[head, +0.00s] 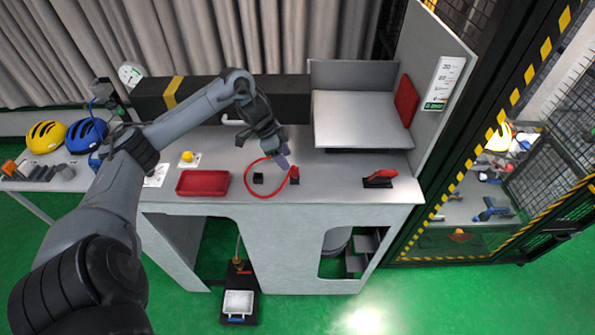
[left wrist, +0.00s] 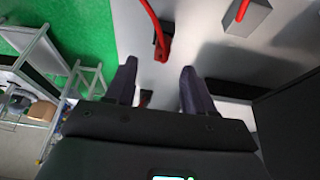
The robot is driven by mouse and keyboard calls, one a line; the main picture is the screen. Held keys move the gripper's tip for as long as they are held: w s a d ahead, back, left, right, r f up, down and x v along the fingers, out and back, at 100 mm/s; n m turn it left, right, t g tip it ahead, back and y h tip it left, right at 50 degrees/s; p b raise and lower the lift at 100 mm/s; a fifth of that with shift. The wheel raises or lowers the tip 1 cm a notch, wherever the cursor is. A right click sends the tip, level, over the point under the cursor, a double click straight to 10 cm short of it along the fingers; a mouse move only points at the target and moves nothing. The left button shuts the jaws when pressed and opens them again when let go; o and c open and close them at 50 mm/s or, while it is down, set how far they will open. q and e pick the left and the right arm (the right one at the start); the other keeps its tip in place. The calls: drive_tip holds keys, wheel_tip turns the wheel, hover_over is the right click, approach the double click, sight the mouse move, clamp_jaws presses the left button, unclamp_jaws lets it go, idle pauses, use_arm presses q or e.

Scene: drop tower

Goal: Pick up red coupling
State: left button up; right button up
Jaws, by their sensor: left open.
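The red coupling (head: 294,174) is at the right end of a looped red hose (head: 247,187) on the grey worktop (head: 330,190), at a small dark holder. My left gripper (head: 283,160) is just behind and above it, fingers pointing down. In the left wrist view, my left gripper (left wrist: 159,68) is open, with nothing between its fingertips. The red coupling (left wrist: 163,48) shows just past the fingertips, between their lines, apart from both. My right gripper is in neither view.
A small dark block (head: 258,179) stands inside the hose loop. A red tray (head: 203,183) is to the left and a red-handled tool (head: 380,178) to the right. A raised grey platform (head: 360,120) with side panels stands behind. The worktop's front edge is close.

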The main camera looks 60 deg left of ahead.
sight(293, 169)
use_arm(q)
drive_tip(key=shift+x, duration=0.95)
drive_tip(key=shift+w+f+p, duration=0.2)
drive_tip(key=shift+f+p, duration=0.3)
drive_tip(key=shift+f, duration=0.05)
drive_tip(key=p+x, duration=0.1)
drive_tip(key=x, duration=0.2)
drive_tip(key=shift+w+f, duration=0.2)
drive_tip(key=shift+f, duration=0.3)
drive_tip(key=c, duration=0.9)
